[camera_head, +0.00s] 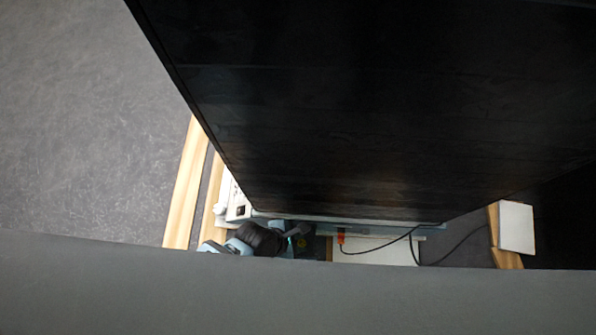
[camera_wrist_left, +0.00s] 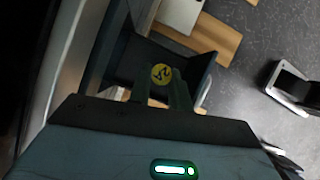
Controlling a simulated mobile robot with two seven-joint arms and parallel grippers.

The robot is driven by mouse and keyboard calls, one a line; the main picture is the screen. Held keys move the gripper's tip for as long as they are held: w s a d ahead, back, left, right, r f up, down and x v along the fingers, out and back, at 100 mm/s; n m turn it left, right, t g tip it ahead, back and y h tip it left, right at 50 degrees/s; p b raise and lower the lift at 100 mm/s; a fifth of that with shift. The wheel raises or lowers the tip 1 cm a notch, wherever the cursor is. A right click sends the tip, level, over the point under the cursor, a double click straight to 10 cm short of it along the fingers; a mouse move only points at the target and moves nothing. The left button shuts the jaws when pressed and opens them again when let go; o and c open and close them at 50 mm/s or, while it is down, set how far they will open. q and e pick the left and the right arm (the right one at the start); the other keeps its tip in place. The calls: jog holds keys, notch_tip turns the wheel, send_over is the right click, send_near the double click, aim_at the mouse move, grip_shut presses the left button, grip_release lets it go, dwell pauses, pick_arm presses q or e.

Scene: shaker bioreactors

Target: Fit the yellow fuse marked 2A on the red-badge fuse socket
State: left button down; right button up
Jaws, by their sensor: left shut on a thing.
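My left gripper (camera_wrist_left: 164,88) is shut on the yellow fuse (camera_wrist_left: 161,73), whose round yellow face shows between the fingertips in the left wrist view. The dark mark on that face is too small to read surely. In the head view my left gripper (camera_head: 298,240) is low in the middle, partly cut off by a grey surface in front, and a small dim yellow spot shows at it. I cannot make out the red-badge fuse socket in either view. My right gripper is not in view.
A large black panel (camera_head: 380,90) fills much of the head view and hides what lies behind it. A white device (camera_head: 236,206) stands at its lower left. Grey floor (camera_head: 80,120) is open at left.

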pick_arm(q)
jog(key=shift+f, duration=0.2)
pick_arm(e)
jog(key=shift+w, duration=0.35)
pick_arm(q)
jog(key=c, duration=1.2)
grip_release()
jog(key=shift+s, duration=0.1)
jog(key=shift+s+a+r+p, duration=0.2)
jog(key=shift+r+p, duration=0.15)
jog(key=shift+r, duration=0.15)
jog(key=p+v, duration=0.4)
jog(key=v, duration=0.2)
jog(key=shift+w+a+r, duration=0.25)
jog(key=shift+a+r, duration=0.05)
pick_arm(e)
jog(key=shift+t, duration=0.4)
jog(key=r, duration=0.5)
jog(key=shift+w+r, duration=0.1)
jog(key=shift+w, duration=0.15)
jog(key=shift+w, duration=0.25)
